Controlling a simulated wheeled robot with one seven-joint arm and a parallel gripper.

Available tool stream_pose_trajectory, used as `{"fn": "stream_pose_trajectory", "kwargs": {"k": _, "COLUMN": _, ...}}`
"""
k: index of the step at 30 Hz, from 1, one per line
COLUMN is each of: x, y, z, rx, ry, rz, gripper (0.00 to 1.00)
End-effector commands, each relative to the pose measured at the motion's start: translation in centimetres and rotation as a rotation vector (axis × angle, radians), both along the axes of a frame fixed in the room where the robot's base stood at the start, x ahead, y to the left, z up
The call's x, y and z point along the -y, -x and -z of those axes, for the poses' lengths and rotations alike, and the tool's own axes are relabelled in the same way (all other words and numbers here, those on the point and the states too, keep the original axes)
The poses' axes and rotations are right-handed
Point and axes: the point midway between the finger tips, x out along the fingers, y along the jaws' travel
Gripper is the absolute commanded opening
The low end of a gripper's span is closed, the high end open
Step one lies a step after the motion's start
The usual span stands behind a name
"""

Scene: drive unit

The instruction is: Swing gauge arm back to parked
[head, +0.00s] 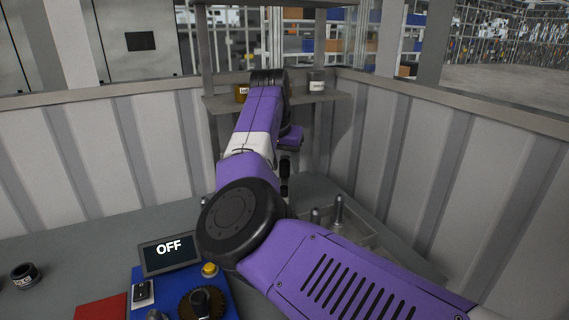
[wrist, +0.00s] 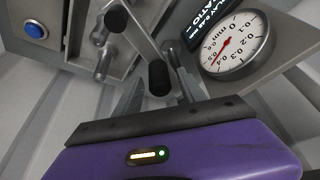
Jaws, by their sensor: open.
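The gauge (wrist: 235,43) has a round white dial with a red needle, at the upper right of the wrist view. A grey bar, apparently the gauge arm (wrist: 137,36), runs beside it toward a black cylindrical knob (wrist: 158,77). My gripper (wrist: 160,93) is open, with one finger on each side of this knob in the picture. I cannot tell whether either finger touches it. A second black knob (wrist: 116,18) shows farther up left. In the head view my arm hides most of the gauge area.
A grey tray with upright metal posts (head: 339,212) stands right of my arm. A blue control panel (head: 138,276) has a display reading OFF (head: 168,252) and a yellow button (head: 209,269). A black ring (head: 25,275) lies left. Ribbed walls and a shelf (head: 225,104) close the back.

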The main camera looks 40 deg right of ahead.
Motion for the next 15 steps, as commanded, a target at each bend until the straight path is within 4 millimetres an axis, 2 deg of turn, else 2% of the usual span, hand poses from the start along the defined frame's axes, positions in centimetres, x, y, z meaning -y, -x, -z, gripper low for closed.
{"fn": "stream_pose_trajectory", "kwargs": {"k": 5, "x": 0.01, "y": 0.00, "z": 0.02, "rx": 0.000, "ry": 0.000, "rz": 0.000, "gripper": 0.48}}
{"fn": "stream_pose_trajectory", "kwargs": {"k": 12, "x": 0.00, "y": 0.00, "z": -0.01, "rx": 0.000, "ry": 0.000, "rz": 0.000, "gripper": 0.03}}
{"fn": "stream_pose_trajectory", "kwargs": {"k": 15, "x": -0.01, "y": 0.00, "z": -0.02, "rx": 0.000, "ry": 0.000, "rz": 0.000, "gripper": 0.00}}
